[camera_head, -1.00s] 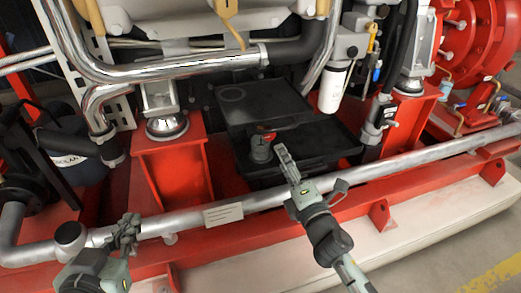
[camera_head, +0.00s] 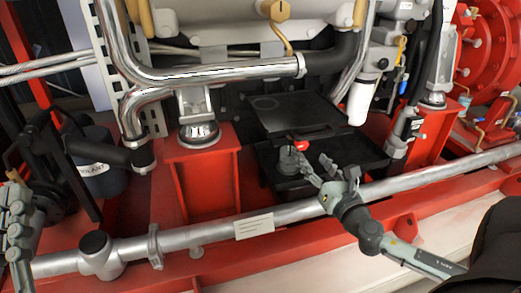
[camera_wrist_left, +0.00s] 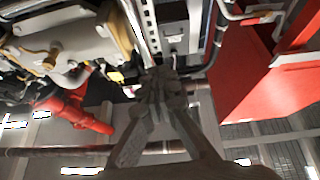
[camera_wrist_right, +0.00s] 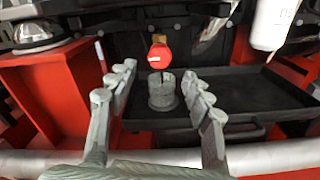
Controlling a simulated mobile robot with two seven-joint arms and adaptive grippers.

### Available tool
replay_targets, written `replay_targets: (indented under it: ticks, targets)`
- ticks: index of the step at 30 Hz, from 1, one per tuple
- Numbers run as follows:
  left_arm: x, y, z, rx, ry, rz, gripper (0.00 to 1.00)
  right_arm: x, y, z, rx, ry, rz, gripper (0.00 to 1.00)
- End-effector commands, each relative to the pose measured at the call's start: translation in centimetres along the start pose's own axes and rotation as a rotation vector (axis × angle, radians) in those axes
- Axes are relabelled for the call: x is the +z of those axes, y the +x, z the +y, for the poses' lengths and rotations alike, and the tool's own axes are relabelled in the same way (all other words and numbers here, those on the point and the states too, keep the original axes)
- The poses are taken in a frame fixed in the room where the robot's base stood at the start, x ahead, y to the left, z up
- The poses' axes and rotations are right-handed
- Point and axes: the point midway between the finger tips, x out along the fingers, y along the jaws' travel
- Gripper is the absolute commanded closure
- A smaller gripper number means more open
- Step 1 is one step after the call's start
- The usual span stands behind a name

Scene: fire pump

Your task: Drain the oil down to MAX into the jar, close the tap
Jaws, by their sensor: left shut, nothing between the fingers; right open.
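A small grey, see-through jar (camera_head: 288,160) stands in the black drip tray (camera_head: 350,161), under a red tap (camera_head: 301,146). In the right wrist view the jar (camera_wrist_right: 162,90) stands upright below the red tap (camera_wrist_right: 160,56), with a thin dark line running from the tap into the jar. My right gripper (camera_head: 322,172) is open in front of the jar, its fingers on either side of the jar in the right wrist view (camera_wrist_right: 162,95) but short of it. My left gripper (camera_head: 18,205) is shut and empty at the far left. The MAX mark is not visible.
A silver rail (camera_head: 315,207) runs along the front, below the tray. A red pedestal (camera_head: 203,185) stands left of the jar, and a white filter (camera_head: 361,103) hangs to the right. A dark coolant container (camera_head: 95,170) is at the left.

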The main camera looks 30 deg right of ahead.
Motion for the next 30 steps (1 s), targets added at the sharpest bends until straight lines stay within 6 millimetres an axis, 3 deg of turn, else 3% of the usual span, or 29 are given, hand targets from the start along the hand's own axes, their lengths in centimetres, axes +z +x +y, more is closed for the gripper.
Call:
replay_targets:
  ticks: [5, 18, 29, 30]
  targets:
    - [-0.7, 0.0, 0.1, 0.002, -0.005, 0.033, 1.0, 0.6, 1.1, -0.3, 0.0, -0.032, -0.013, 0.49]
    - [-1.4, -0.1, 0.0, 0.0, -0.002, 0.086, 1.0, 0.5, 7.2, -0.2, 0.0, -0.027, -0.011, 0.49]
    - [-1.5, -0.1, 0.0, 0.0, -0.001, 0.094, 1.0, 0.5, 7.8, -0.3, -0.001, -0.026, -0.009, 0.49]
    - [-1.5, -0.1, 0.0, 0.0, -0.001, 0.094, 1.0, 0.5, 7.8, -0.3, -0.001, -0.026, -0.009, 0.54]
